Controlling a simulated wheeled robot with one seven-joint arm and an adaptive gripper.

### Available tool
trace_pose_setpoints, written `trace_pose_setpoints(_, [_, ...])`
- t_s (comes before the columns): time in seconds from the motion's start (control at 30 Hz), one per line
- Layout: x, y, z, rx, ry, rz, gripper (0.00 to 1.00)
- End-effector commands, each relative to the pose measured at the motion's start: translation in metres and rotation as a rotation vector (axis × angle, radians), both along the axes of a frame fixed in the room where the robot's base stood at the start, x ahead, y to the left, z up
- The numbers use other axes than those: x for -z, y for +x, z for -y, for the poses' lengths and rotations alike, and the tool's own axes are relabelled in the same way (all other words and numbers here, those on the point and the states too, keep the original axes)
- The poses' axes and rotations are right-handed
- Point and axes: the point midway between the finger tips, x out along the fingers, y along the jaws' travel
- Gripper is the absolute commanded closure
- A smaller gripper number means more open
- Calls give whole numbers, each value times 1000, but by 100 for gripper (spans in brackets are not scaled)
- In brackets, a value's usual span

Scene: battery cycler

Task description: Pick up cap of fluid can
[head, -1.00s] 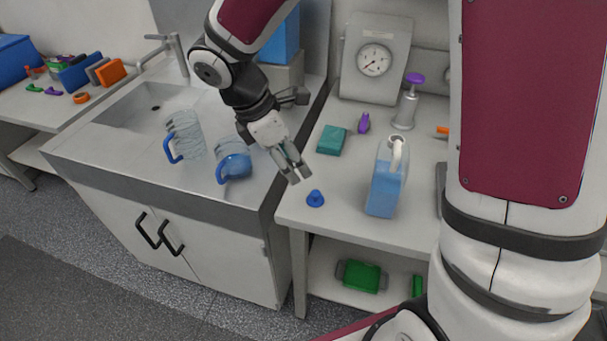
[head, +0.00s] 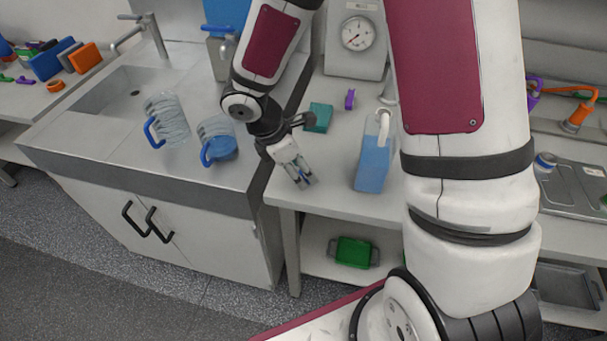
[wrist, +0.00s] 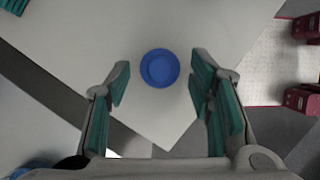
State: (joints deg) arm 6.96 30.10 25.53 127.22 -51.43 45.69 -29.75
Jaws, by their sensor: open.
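The blue cap (wrist: 160,68) lies on the grey bench top near its front corner. In the wrist view it shows between and just beyond the fingertips. In the head view my gripper (head: 302,182) is over that corner and largely hides the cap; only a little blue shows between the fingers. My gripper, with teal finger pads in the wrist view (wrist: 160,88), is open and empty, one finger on each side of the cap's line. The fluid can (head: 373,160), clear with blue fluid and a white spout, stands upright to the right of my gripper.
A teal box (head: 319,117) and a purple item (head: 350,98) lie behind my gripper. A gauge (head: 357,34) stands at the back. Two blue-handled jugs, one of them here (head: 168,120), stand left by the sink. A green item (head: 353,252) is on the lower shelf.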

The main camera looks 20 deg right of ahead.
Motion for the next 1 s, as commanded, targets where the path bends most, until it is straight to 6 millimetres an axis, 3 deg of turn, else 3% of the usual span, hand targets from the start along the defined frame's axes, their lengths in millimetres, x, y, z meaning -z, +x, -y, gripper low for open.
trace_pose_setpoints(0.33, [8, 0, 3, 0, 1, 1, 52])
trace_pose_setpoints(0.5, [7, 0, 3, 0, 1, 1, 90])
trace_pose_setpoints(0.53, [7, 0, 3, 0, 1, 1, 92])
trace_pose_setpoints(1.0, [8, -1, 3, -1, 2, -1, 98])
